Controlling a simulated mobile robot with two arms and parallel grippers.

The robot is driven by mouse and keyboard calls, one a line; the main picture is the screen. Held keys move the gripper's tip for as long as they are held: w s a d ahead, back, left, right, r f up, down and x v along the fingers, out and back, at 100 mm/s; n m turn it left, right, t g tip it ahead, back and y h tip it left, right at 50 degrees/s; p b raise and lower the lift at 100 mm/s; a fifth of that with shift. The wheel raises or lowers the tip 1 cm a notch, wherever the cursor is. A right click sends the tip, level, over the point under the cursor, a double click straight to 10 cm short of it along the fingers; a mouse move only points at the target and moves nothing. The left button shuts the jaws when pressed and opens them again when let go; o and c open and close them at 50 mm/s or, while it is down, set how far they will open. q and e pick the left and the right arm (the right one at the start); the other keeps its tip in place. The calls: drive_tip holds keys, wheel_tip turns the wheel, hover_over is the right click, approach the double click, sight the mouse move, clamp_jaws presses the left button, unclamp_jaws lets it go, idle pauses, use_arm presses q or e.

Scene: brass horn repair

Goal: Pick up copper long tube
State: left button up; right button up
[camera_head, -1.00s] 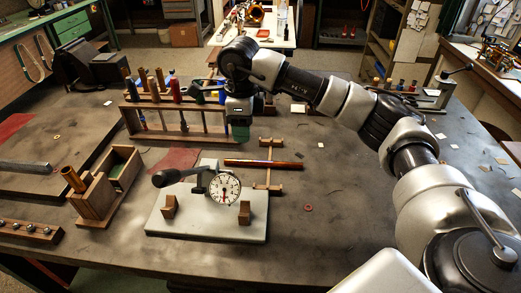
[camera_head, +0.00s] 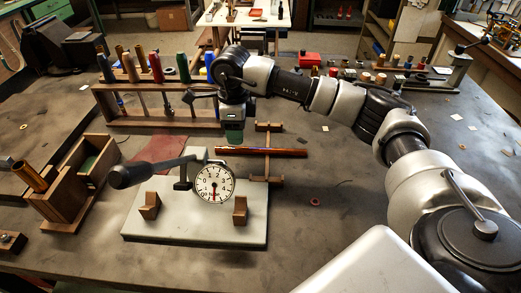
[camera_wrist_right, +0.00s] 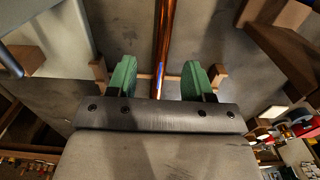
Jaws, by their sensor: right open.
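The copper long tube (camera_head: 262,152) lies across a small wooden stand (camera_head: 267,136) on the workbench, behind the dial gauge. It also shows in the right wrist view as a shiny copper rod (camera_wrist_right: 162,45) running between my green fingertips. My right gripper (camera_head: 234,134) points down just above the left part of the tube. In the right wrist view the right gripper (camera_wrist_right: 166,80) is open, with one finger on each side of the tube and gaps to both. The left gripper is in neither view.
A dial gauge (camera_head: 214,184) with a black lever stands on a pale base plate (camera_head: 190,234) in front of the tube. A wooden rack (camera_head: 170,115) of handled tools stands behind left. A wooden box (camera_head: 75,185) is at left. The bench right of the tube is mostly clear.

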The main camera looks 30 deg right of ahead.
sight(237, 148)
drive_tip(key=f, duration=0.2)
drive_tip(key=f+p, duration=0.1)
drive_tip(key=f, duration=0.3)
drive_tip(key=shift+w+f, duration=0.2)
drive_tip(key=shift+w, duration=0.05)
drive_tip(key=shift+c, duration=0.5)
clamp_jaws()
